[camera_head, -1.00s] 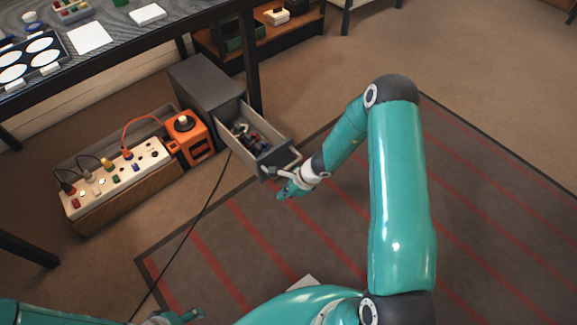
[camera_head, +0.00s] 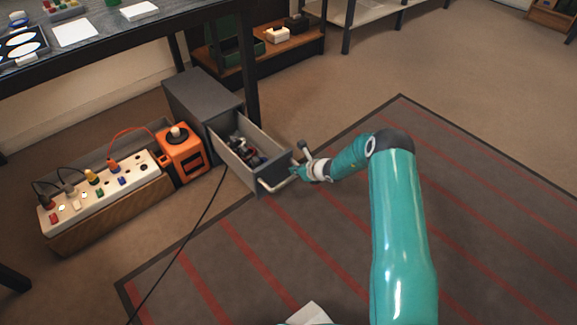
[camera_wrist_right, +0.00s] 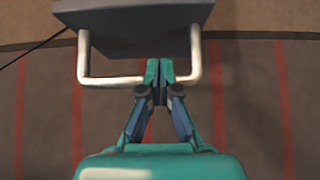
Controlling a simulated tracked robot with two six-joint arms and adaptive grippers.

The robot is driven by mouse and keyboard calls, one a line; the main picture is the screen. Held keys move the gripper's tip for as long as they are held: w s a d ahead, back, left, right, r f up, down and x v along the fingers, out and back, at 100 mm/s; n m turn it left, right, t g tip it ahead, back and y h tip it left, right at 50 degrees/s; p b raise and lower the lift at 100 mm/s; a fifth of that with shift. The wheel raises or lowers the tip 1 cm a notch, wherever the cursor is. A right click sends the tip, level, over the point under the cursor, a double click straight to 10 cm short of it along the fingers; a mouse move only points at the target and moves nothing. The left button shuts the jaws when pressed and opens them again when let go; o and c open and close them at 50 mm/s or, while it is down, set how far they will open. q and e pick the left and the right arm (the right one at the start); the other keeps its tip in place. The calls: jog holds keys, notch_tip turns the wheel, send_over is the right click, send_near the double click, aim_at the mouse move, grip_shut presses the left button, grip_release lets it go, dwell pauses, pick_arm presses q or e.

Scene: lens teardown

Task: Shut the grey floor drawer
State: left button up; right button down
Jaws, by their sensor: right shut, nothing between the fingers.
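The grey floor drawer (camera_head: 272,176) stands pulled out of its dark grey cabinet (camera_head: 203,98), with several small dark, red and blue parts lying inside. Its pale U-shaped handle (camera_head: 272,187) shows on the front; it also shows in the right wrist view (camera_wrist_right: 112,81). My right gripper (camera_head: 294,171) is at the right end of the drawer front, shut and empty. In the right wrist view its fingertips (camera_wrist_right: 160,72) overlap the middle of the handle bar and point at the drawer front. Whether they touch is not clear. My left gripper is out of view.
An orange box (camera_head: 182,158) and a power strip on a wooden box (camera_head: 110,210) stand left of the cabinet. A black cable (camera_head: 190,226) crosses the floor to the drawer's left. The striped mat (camera_head: 330,235) is clear in front.

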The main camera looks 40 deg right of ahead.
aim_at(281, 163)
jog(key=x, duration=0.2)
jog(key=shift+w+f+b, duration=0.15)
jog(key=shift+f+b, duration=0.15)
jog(key=shift+f, duration=0.1)
jog(key=shift+w+a+r, duration=0.1)
jog(key=shift+w+r, duration=0.1)
jog(key=shift+w, duration=0.35)
jog(key=shift+w+r, duration=0.15)
jog(key=shift+w, duration=1.15)
